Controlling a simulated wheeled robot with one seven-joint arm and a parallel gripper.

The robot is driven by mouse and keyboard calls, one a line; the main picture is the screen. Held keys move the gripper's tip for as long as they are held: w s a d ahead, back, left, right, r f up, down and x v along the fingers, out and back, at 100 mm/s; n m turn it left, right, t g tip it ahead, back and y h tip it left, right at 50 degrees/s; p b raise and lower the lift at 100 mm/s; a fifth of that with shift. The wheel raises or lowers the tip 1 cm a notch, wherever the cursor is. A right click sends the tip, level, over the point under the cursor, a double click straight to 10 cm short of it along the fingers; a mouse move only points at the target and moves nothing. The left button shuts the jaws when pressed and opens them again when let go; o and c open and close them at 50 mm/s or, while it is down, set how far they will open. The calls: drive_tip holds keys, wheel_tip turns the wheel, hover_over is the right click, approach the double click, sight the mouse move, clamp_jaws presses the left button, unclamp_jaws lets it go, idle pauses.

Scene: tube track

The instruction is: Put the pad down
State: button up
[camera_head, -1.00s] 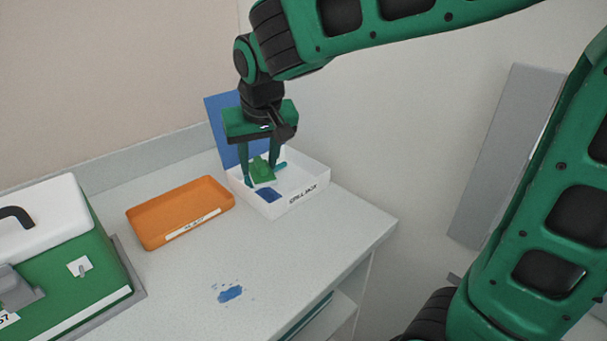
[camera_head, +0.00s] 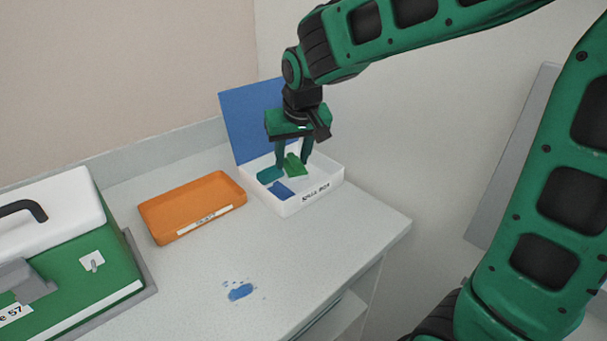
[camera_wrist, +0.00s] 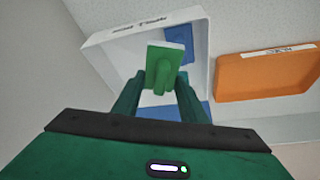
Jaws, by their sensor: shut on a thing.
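The pad is a green piece with a raised grip (camera_head: 295,166). In the wrist view the pad (camera_wrist: 160,70) is between the fingertips. My gripper (camera_head: 293,160) points down and is shut on the pad, over the inside of the white spill box (camera_head: 318,194). I cannot tell whether the pad touches the box floor. In the box, a blue piece (camera_head: 281,191) lies to the front left of the pad. A teal shape (camera_head: 270,175) is at the left, by a finger. The box also shows in the wrist view (camera_wrist: 100,38).
The box's blue lid (camera_head: 250,120) stands open at its back. An orange tray (camera_head: 160,233) is left of the box. A green and white case (camera_head: 65,255) stands at far left. A blue spill (camera_head: 240,291) marks the front counter. The counter between is clear.

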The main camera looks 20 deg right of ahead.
hover_over(308, 183)
drive_tip(key=f, duration=0.3)
drive_tip(key=shift+w+a+f, duration=0.1)
drive_tip(key=shift+a+f, duration=0.1)
drive_tip(key=shift+a, duration=0.05)
drive_tip(key=shift+f, duration=1.95)
drive_tip(key=shift+f, duration=0.15)
drive_tip(key=o, duration=1)
drive_tip(key=shift+d, duration=0.1)
drive_tip(key=shift+d, duration=0.1)
drive_tip(key=shift+r, duration=0.3)
drive_tip(key=v, duration=1.1)
drive_tip(key=shift+s+r, duration=0.25)
drive_tip(key=shift+r, duration=0.05)
